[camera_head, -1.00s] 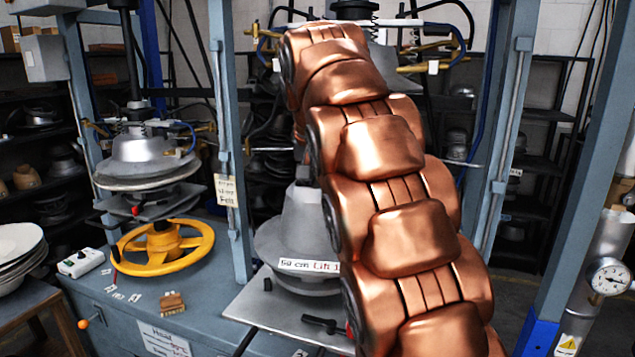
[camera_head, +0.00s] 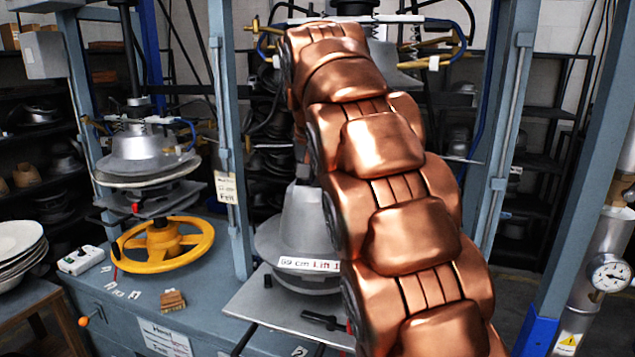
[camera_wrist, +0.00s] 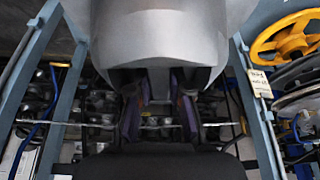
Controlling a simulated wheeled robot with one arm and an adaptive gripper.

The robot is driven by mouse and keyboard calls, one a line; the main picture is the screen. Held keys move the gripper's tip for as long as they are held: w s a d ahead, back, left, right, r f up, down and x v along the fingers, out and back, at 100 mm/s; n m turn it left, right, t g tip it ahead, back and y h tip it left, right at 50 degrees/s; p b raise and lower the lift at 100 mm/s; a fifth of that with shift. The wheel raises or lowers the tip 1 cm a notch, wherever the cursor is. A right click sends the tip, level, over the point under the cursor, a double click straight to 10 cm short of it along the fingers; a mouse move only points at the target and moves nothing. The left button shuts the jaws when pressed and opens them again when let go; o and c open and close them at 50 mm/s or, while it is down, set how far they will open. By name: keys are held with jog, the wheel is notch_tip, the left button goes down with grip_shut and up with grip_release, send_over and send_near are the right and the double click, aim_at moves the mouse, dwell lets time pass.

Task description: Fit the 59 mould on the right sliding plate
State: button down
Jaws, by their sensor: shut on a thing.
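The 59 mould (camera_head: 302,218) is a grey metal dome on a wide rim with a "59 cm Lift 1" label. It stands upright over the right sliding plate (camera_head: 240,305), partly hidden by my copper arm. I cannot tell whether its underside touches the plate. In the wrist view the mould (camera_wrist: 160,40) fills the top middle. My gripper (camera_wrist: 160,85) is shut on it, with its dark fingers running up to the mould's lower edge.
A black handle (camera_head: 325,321) lies at the plate's front. Blue press posts (camera_head: 228,150) and (camera_head: 508,140) flank the mould, and a press head (camera_head: 398,78) hangs above. A yellow handwheel (camera_head: 163,245) and another press stand at left. A gauge (camera_head: 608,274) is at right.

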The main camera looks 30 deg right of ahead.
jog(key=shift+f+b, duration=0.7)
jog(key=shift+f, duration=0.4)
jog(key=shift+f+b, duration=0.55)
jog(key=shift+f, duration=0.1)
dwell(0.8)
jog(key=c, duration=1)
grip_release()
jog(key=shift+f, duration=0.1)
jog(key=shift+v, duration=2.6)
jog(key=s+a, duration=0.6)
jog(key=s, duration=0.4)
jog(key=shift+a, duration=0.35)
jog(key=shift+f, duration=0.1)
